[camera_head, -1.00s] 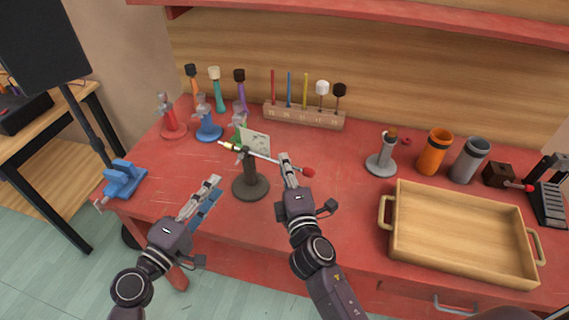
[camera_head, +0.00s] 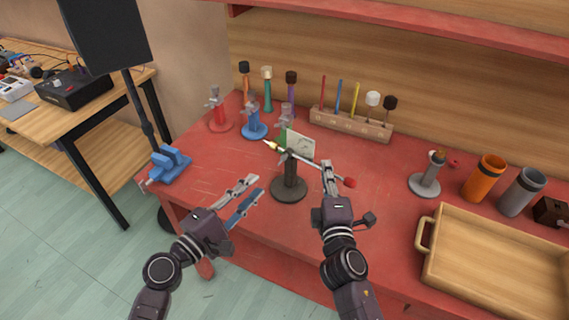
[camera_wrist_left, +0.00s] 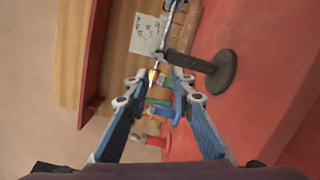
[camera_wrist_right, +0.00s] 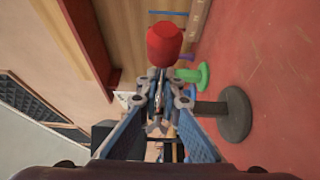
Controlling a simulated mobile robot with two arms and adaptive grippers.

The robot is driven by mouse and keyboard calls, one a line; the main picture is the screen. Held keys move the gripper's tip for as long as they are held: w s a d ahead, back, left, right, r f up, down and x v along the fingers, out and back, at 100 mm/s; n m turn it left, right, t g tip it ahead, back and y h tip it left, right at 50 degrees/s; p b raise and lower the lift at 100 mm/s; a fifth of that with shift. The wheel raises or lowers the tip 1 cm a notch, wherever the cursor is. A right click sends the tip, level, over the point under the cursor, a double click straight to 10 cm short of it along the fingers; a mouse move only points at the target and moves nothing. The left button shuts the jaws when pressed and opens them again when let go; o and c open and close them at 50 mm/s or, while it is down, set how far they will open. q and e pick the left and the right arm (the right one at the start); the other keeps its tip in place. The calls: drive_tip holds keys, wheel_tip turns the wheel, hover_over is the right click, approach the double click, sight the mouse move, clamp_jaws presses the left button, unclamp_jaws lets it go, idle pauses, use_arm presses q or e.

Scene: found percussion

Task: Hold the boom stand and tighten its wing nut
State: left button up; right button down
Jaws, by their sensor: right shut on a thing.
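The boom stand (camera_head: 290,182) stands upright on the red bench, with a round dark base, a dark post and a thin slanting boom across its top. The boom has a red end (camera_head: 349,183) on the right and a brass-coloured tip (camera_head: 272,146) on the left. My right gripper (camera_head: 326,165) is shut on the boom's rod near the red end, which shows large in the right wrist view (camera_wrist_right: 165,45). My left gripper (camera_head: 256,186) is open and empty, left of the post and apart from it. I cannot make out the wing nut clearly.
A small white card (camera_head: 301,144) is behind the boom. Coloured stands and a wooden rack (camera_head: 350,124) are at the back. A blue vise (camera_head: 168,165) is at the left edge. A wooden tray (camera_head: 428,235), a grey stand (camera_head: 425,184) and cups are at right.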

sight(279, 162)
use_arm(q)
drive_tip(key=w+d+n, duration=0.2)
drive_tip(key=w+n, duration=0.1)
drive_tip(key=w+d+n, duration=0.2)
drive_tip(key=n, duration=0.1)
drive_tip(key=w+d+n, duration=0.3)
drive_tip(key=n, duration=0.1)
drive_tip(key=shift+w, duration=0.3)
idle(0.4)
drive_tip(key=shift+a, duration=0.1)
clamp_jaws()
